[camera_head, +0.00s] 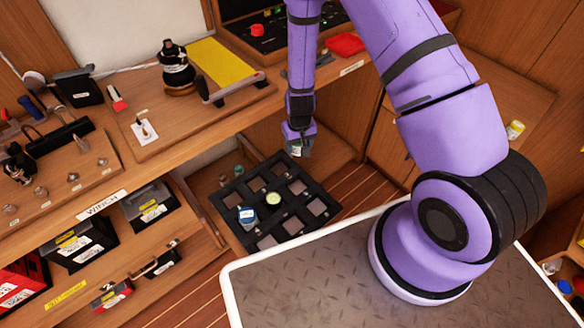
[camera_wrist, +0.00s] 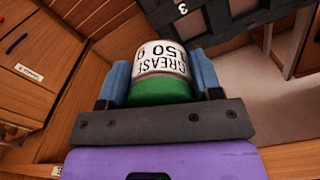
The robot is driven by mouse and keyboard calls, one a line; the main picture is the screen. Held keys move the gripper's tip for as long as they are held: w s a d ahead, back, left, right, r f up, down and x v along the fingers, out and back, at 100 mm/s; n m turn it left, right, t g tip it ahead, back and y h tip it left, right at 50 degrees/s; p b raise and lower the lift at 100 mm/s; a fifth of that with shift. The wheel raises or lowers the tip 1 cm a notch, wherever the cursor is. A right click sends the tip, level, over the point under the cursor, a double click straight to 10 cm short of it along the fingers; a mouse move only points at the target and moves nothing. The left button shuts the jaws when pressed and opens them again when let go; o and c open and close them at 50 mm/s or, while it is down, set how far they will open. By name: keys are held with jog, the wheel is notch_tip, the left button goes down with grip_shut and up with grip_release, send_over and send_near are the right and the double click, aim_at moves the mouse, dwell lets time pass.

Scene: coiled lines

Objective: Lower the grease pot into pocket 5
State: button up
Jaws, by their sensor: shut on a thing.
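The grease pot (camera_wrist: 162,62), with a white label reading GREASE and a green end, sits between the two blue fingers of my gripper (camera_wrist: 163,82) in the wrist view. My gripper is shut on it. In the head view my gripper (camera_head: 298,150) hangs above the far right part of the black pocketed tray (camera_head: 283,211), and the pot is mostly hidden there. The tray's edge with a number 3 also shows in the wrist view (camera_wrist: 232,18). Pocket numbers are too small to read in the head view, so I cannot tell which is pocket 5.
A blue-and-white pot (camera_head: 247,216) and a pot with a pale green top (camera_head: 273,198) stand in the tray; several other pockets look empty. The wooden workbench (camera_head: 200,125) lies behind and left. My metal-topped base is in front.

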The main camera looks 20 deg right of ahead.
jog(key=shift+s+a+f, duration=0.35)
jog(key=shift+s+f, duration=0.5)
jog(key=shift+f, duration=1.3)
jog(key=shift+s+a+f, duration=0.35)
jog(key=shift+s+f, duration=0.45)
jog(key=shift+f, duration=1.3)
jog(key=shift+s+a+f, duration=0.35)
jog(key=shift+s+f, duration=0.5)
jog(key=shift+f, duration=1.3)
jog(key=shift+f, duration=0.75)
jog(key=o, duration=1.1)
jog(key=shift+c, duration=0.2)
notch_tip(320, 180, up, 11)
jog(key=shift+a+f, duration=0.15)
jog(key=shift+s, duration=0.1)
